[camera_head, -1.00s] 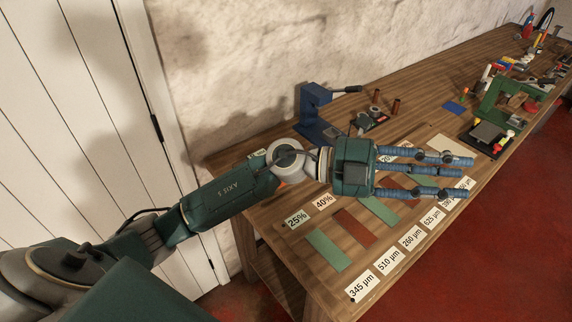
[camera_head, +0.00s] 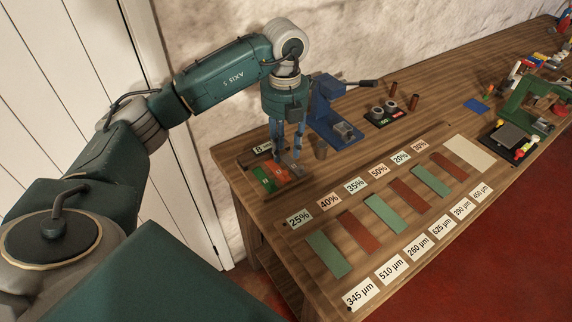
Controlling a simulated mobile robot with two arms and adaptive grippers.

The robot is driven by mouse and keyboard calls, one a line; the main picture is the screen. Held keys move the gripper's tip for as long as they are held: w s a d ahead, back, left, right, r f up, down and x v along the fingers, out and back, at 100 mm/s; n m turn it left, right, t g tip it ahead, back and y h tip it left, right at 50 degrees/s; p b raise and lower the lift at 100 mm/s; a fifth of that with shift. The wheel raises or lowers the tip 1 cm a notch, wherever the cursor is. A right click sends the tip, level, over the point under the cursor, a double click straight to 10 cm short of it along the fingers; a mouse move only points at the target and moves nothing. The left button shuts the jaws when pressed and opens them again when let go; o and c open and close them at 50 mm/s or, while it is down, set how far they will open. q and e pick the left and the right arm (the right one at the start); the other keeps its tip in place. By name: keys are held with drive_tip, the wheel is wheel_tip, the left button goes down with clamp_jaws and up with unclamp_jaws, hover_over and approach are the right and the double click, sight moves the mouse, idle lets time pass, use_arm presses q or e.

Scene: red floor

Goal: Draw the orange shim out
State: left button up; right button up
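Small green and orange pieces lie side by side in a low dark holder at the table's left end. The orange one, seemingly the orange shim (camera_head: 279,173), is right of the green one (camera_head: 264,179). My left gripper (camera_head: 289,163) points straight down over the holder's right and back part. Its blue fingers stand apart, with their tips close to the orange shim and partly hiding the holder. Whether they touch it I cannot tell. My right gripper is not in view.
A blue press-like device (camera_head: 326,112) stands close right of the gripper. A board (camera_head: 305,258) in front bears green and brown-red strips with percent and µm labels. A black block with cups (camera_head: 387,114) and a green frame (camera_head: 530,102) stand farther right.

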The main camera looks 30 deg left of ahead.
sight(285, 172)
use_arm(q)
wheel_tip(285, 172, down, 8)
drive_tip(key=shift+r+p, duration=0.1)
drive_tip(key=shift+p, duration=0.75)
drive_tip(key=shift+c, duration=0.5)
clamp_jaws()
